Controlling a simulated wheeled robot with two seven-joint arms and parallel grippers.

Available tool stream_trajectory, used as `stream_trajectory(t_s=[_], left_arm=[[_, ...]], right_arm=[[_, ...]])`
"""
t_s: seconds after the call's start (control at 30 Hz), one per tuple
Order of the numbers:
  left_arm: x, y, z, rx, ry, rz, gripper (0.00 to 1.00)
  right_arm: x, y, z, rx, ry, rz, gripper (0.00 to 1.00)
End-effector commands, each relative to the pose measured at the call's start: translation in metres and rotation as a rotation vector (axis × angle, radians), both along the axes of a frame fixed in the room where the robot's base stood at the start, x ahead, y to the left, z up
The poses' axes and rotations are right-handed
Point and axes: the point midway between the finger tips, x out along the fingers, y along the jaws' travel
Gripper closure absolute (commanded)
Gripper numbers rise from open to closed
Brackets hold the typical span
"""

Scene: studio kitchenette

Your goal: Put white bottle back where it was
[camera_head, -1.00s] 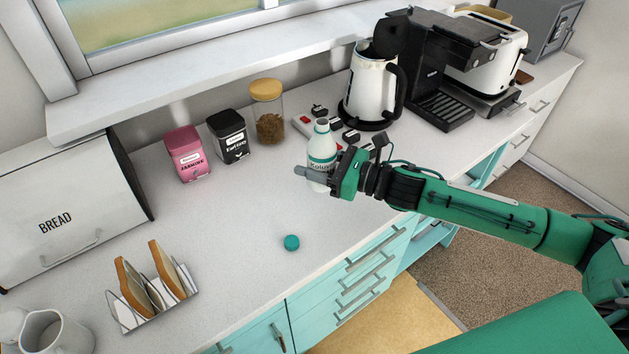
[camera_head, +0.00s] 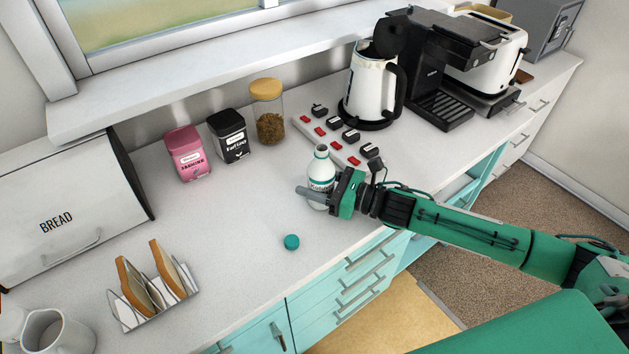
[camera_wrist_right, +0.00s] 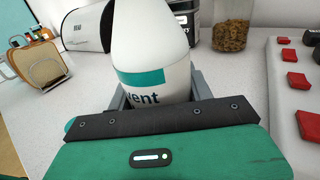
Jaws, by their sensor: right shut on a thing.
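The white bottle (camera_head: 321,166) with a teal label band stands upright at the counter's front part, its neck open with no cap on it. My right gripper (camera_head: 318,196) is shut around its lower body. In the right wrist view the bottle (camera_wrist_right: 150,50) fills the space between the fingers, and its base is hidden by the gripper. I cannot tell whether the base touches the counter. A small teal cap (camera_head: 292,242) lies on the counter to the lower left of the bottle. My left gripper is not in view.
A power strip (camera_head: 340,152) with red switches and black plugs lies just behind the bottle. Behind are a glass jar (camera_head: 269,126), black tin (camera_head: 229,137), pink tin (camera_head: 188,154) and kettle (camera_head: 368,90). A toast rack (camera_head: 157,307) stands front left. Counter around the cap is clear.

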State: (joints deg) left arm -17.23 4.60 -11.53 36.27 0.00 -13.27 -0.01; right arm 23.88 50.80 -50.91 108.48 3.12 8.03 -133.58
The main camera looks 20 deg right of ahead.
Motion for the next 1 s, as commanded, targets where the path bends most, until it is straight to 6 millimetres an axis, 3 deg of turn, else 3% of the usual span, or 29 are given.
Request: stream_trajectory(t_s=[0.03,0.1,0.13,0.5,0.73,1.0], left_arm=[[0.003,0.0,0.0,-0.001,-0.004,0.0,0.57],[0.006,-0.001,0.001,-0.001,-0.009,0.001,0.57],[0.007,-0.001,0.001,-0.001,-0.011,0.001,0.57],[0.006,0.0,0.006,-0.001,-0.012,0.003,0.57],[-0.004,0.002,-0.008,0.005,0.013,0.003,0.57],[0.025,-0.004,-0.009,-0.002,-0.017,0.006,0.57]], right_arm=[[0.0,0.0,0.0,0.0,0.0,0.0,0.43],[0.0,0.0,0.0,0.001,0.001,0.0,0.29],[0.0,0.0,0.0,0.001,0.001,0.0,0.27],[0.0,0.0,0.005,0.0,0.0,0.0,0.27],[-0.021,-0.026,-0.001,-0.004,0.002,-0.001,0.27],[-0.046,-0.058,-0.001,-0.002,0.003,-0.002,0.27]])
